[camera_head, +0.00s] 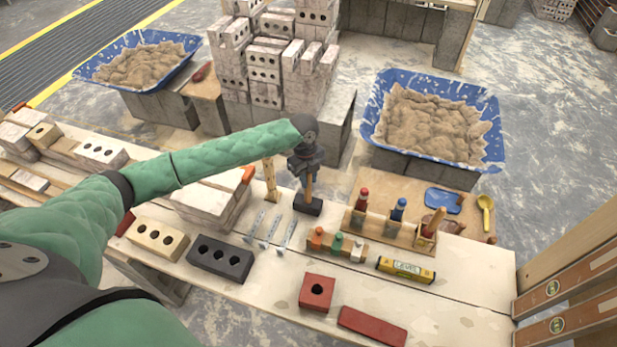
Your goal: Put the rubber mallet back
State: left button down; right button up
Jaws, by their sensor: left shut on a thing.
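The rubber mallet has a black head (308,206) and a light wooden handle (309,184). It is upright with its head down, over the back part of the worktable (455,315). I cannot tell whether the head touches the tabletop. My left gripper (308,168) comes down from above and is shut on the upper part of the handle, hiding its top end. My right gripper is not in view.
Right of the mallet stands a wooden rack (393,230) with red- and blue-topped tools. In front are a small block with coloured pegs (336,245) and a yellow level (405,270). Metal pieces (271,228) lie left. Blue mortar tubs (490,130) stand behind.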

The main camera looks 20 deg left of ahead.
pick_arm(q)
jog(key=shift+f, duration=0.2)
dwell(0.3)
jog(key=c, duration=1.1)
grip_release()
